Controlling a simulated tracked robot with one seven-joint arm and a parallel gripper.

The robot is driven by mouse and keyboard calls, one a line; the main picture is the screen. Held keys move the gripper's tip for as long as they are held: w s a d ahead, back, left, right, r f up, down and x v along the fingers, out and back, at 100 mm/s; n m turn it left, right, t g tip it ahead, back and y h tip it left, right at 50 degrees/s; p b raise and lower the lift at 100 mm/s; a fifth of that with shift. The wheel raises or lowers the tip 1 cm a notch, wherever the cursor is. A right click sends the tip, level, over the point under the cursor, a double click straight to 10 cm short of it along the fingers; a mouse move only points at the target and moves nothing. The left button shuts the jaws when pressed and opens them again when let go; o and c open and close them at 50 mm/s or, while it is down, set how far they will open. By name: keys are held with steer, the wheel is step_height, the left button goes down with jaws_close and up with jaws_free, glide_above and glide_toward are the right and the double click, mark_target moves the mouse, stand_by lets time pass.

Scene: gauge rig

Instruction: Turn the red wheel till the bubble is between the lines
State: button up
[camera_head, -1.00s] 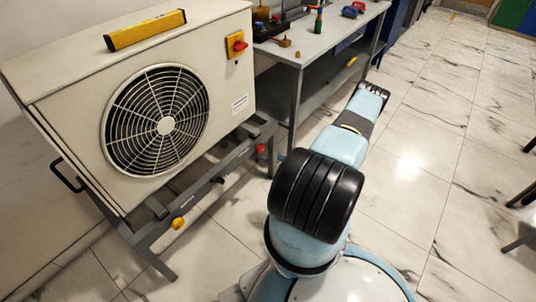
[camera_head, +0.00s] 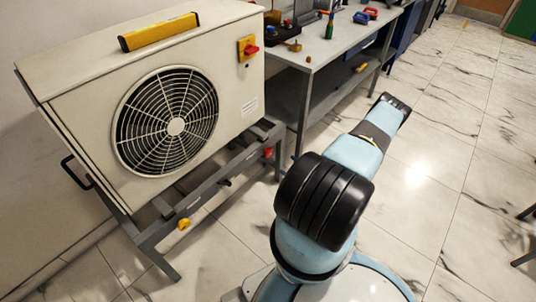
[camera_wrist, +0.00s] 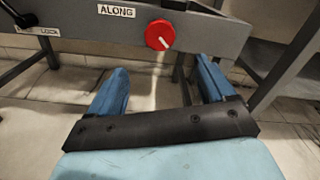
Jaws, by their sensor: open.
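The red wheel (camera_wrist: 159,35) is a round knob with a white pointer mark, on the front of a grey rail right of the "ALONG" label. In the head view the red wheel (camera_head: 268,152) is small, near the right end of the stand. The yellow spirit level (camera_head: 159,32) lies on top of the white fan unit; its bubble and lines cannot be made out. My gripper (camera_wrist: 163,68) is open and empty, its two blue fingers spread below and in front of the wheel, apart from it. In the head view my gripper cannot be made out.
The fan unit (camera_head: 75,90) rests on a grey stand with a yellow wheel (camera_head: 184,224) low at its near end. A black lever (camera_wrist: 18,14) is by a "LOCK" label. A red switch (camera_head: 249,50) is on the unit.

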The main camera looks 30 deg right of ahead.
mark_target(270, 154)
steer(key=x, duration=1.3)
steer(key=shift+w+a, duration=0.1)
steer(key=shift+w, duration=0.2)
steer(key=c, duration=1)
steer(key=shift+s+a+f+m, duration=0.1)
steer(key=shift+m, duration=0.9)
steer(key=o, duration=1)
steer(key=v, duration=1.3)
steer(key=shift+s, duration=0.35)
